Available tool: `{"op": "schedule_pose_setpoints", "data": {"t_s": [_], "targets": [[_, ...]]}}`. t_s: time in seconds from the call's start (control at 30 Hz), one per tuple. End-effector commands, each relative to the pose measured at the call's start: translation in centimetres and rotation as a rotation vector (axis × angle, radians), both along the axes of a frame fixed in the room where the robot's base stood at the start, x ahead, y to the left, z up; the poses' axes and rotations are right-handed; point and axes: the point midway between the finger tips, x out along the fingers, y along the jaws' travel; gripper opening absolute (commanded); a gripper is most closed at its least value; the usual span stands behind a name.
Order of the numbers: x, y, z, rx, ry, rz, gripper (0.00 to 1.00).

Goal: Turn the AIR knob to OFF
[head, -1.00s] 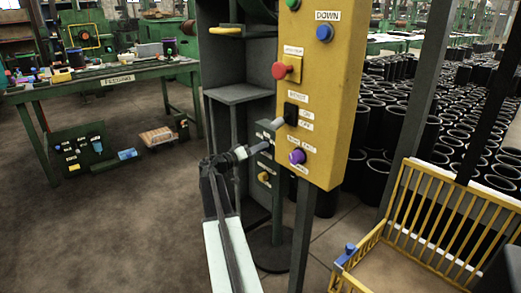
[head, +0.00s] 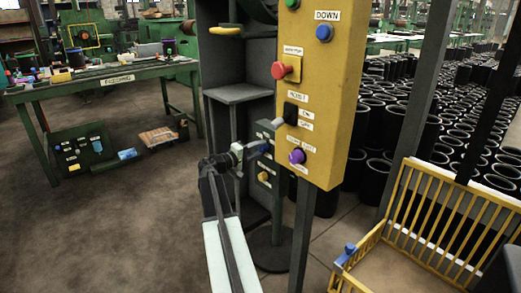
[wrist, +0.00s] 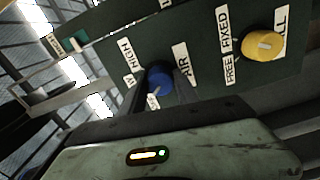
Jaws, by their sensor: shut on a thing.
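The AIR knob (wrist: 158,79) is blue and sits on a dark green panel (wrist: 205,80) in the wrist view. A small label (wrist: 152,103) below the knob is partly hidden. My gripper (head: 259,148) is at the panel, beside the lower left of the yellow box in the head view. It is shut on the blue knob.
A yellow control box (head: 337,90) with a red button, black switch and purple knob stands close right of my gripper. A yellow knob (wrist: 264,44) with FIXED and FREE labels is on the same green panel. A green bench (head: 100,80) is at left; open floor lies before it.

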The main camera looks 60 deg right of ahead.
Motion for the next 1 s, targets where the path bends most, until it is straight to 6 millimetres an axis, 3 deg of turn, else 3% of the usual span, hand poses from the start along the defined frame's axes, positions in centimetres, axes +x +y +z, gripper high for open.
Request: {"op": "schedule_pose_setpoints", "data": {"t_s": [0.33, 0.87, 0.9, 0.93, 1.0], "targets": [[0.01, 0.12, -0.09, 0.044, 0.122, -0.001, 0.00], [-0.01, 0.07, -0.12, 0.051, 0.142, -0.001, 0.00], [0.00, 0.06, -0.11, 0.051, 0.142, -0.001, 0.48], [-0.01, 0.06, -0.10, 0.050, 0.142, 0.000, 0.56], [-0.03, 0.03, -0.10, 0.051, 0.142, -0.001, 0.58]]}}
